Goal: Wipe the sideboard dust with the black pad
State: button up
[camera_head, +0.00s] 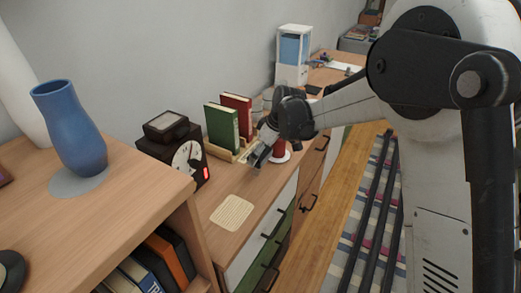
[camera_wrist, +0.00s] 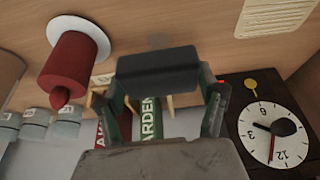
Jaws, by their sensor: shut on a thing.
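My gripper (camera_wrist: 160,95) is shut on the black pad (camera_wrist: 158,68), which spans between its fingers in the wrist view. In the head view my gripper (camera_head: 260,153) is low over the sideboard (camera_head: 215,192), in front of the books. A faint grey dust patch (camera_wrist: 160,40) shows on the wood just beyond the pad in the wrist view. I cannot tell whether the pad touches the wood. In the head view the arm and gripper hide this patch.
A red candle (camera_wrist: 72,65) on a white dish (camera_wrist: 97,40) stands close beside my gripper. A green book (camera_head: 222,125), a red book (camera_head: 238,112) and a dark clock (camera_head: 187,155) stand along the back. A beige mat (camera_head: 232,212) lies nearer. A blue vase (camera_head: 72,130) stands at left.

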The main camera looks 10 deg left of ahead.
aim_at(257, 173)
jog(key=shift+f+b, duration=1.35)
jog(key=shift+f, duration=1.85)
jog(key=shift+w+a+f+p, duration=0.1)
jog(key=shift+w+a+p, duration=0.15)
jog(key=shift+a, duration=0.5)
jog(key=shift+w+a+f+p, duration=0.1)
jog(key=shift+w+a+p, duration=0.1)
jog(key=shift+a, duration=0.5)
jog(key=shift+w+a+r+p, duration=0.1)
jog(key=shift+a+p, duration=0.2)
jog(key=shift+a, duration=0.35)
jog(key=shift+d, duration=0.95)
jog(key=shift+s+d+b, duration=0.25)
jog(key=shift+d, duration=0.25)
jog(key=shift+s+d+b, duration=0.25)
jog(key=shift+d, duration=0.25)
jog(key=shift+d+r, duration=0.15)
jog(key=shift+d, duration=0.05)
jog(key=shift+r+p, duration=1.65)
jog(key=shift+r, duration=2.1)
jog(key=shift+r+p, duration=0.15)
jog(key=shift+p, duration=0.6)
